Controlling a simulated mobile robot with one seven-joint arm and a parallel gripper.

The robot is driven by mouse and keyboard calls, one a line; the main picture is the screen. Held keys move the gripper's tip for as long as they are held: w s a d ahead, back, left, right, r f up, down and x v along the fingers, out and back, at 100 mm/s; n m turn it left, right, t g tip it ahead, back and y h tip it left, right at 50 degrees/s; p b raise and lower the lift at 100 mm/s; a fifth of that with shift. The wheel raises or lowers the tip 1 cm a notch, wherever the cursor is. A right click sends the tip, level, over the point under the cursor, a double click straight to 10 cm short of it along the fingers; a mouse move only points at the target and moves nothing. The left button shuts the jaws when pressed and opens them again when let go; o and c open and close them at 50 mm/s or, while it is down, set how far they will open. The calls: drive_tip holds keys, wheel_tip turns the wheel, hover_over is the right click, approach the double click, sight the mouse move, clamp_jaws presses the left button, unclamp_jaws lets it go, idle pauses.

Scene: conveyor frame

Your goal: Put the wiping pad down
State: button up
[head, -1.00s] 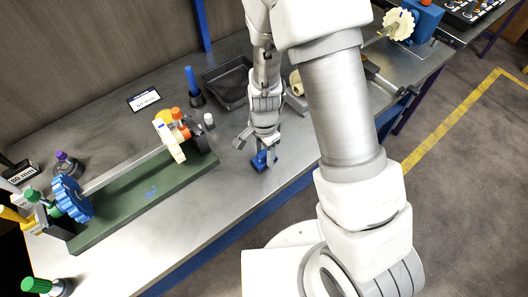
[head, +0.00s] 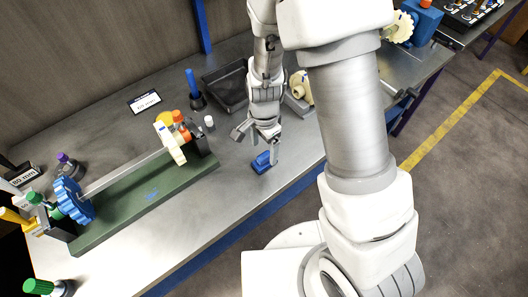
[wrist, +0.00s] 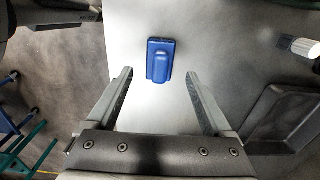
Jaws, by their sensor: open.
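The blue wiping pad (head: 262,162) lies on the metal bench top, near its front edge. It also shows in the wrist view (wrist: 159,62), lying flat and whole, beyond the fingertips and between their lines. My gripper (head: 258,146) is above the pad in the head view, with its fingers spread. In the wrist view my gripper (wrist: 160,75) is open with nothing between the fingers, and bare bench shows between them and the pad.
A dark tray (head: 226,86) stands behind my gripper, and a blue-handled tool (head: 194,90) stands left of it. A green fixture (head: 150,200) with a shaft and blue gear lies to the left. Bare bench surrounds the pad.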

wheel_tip(320, 180, up, 8)
drive_tip(key=p, duration=0.1)
wheel_tip(320, 180, up, 14)
drive_tip(key=f+n+t+y, duration=0.1)
drive_tip(key=n+t, duration=0.1)
drive_tip(key=n, duration=0.3)
hover_over(264, 155)
drive_tip(key=s+d, duration=0.3)
drive_tip(key=d, duration=0.2)
drive_tip(key=s+d+r+n+t+h, duration=0.1)
drive_tip(key=s+d+r+n+t, duration=0.2)
drive_tip(key=s+r, duration=0.6)
drive_tip(key=d+r+n, duration=0.1)
drive_tip(key=d+n, duration=0.1)
drive_tip(key=n, duration=0.1)
drive_tip(key=shift+s+d+t, duration=0.2)
drive_tip(key=shift+d+t, duration=0.1)
drive_tip(key=shift+d, duration=0.05)
